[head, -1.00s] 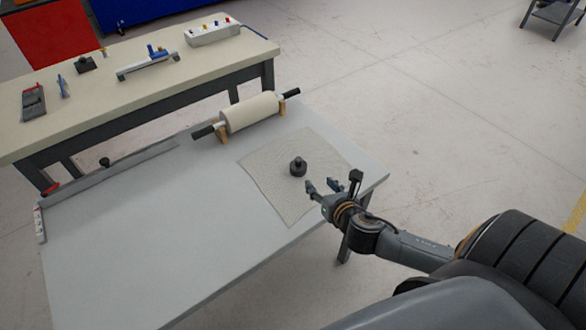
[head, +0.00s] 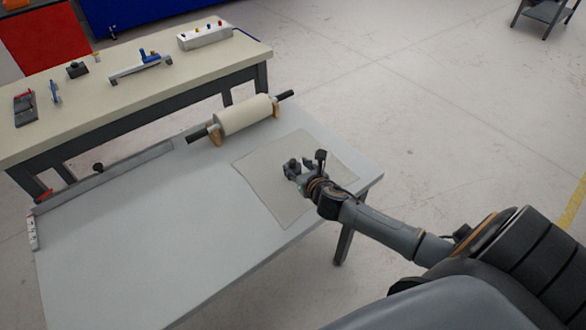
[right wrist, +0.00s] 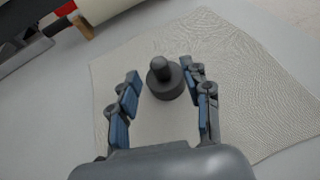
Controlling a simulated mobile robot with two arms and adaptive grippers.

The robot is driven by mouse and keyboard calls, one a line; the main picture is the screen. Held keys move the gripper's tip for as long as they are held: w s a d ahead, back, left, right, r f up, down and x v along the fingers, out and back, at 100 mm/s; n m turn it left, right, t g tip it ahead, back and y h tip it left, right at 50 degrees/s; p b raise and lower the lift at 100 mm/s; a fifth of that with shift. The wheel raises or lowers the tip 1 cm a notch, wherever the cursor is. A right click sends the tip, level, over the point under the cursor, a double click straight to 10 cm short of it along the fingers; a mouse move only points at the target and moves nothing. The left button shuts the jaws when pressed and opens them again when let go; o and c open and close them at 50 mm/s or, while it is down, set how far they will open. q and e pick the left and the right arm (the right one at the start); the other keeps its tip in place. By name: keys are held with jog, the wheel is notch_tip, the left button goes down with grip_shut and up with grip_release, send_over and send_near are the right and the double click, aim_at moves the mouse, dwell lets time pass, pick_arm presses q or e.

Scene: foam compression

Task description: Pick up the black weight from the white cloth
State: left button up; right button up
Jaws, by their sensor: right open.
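The black weight (right wrist: 166,80), a short cylinder with a knob on top, stands upright on the white cloth (right wrist: 115,60). In the right wrist view it sits between the tips of my right gripper (right wrist: 165,90), whose fingers are spread on both sides of it. The right finger is close to the weight; I cannot tell if it touches. In the head view my right gripper (head: 300,169) is over the cloth (head: 257,165) and mostly hides the weight. The right gripper is open. My left gripper is not in view.
The cloth lies on a grey table (head: 150,235). A cream roller (head: 243,114) rests on wooden supports behind the cloth. A long metal strip (head: 120,172) lies along the table's back edge. A beige workbench (head: 110,100) stands behind. The table's left and front area is clear.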

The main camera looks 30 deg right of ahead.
jog(key=shift+x, duration=1.2)
grip_shut()
jog(key=shift+r, duration=0.15)
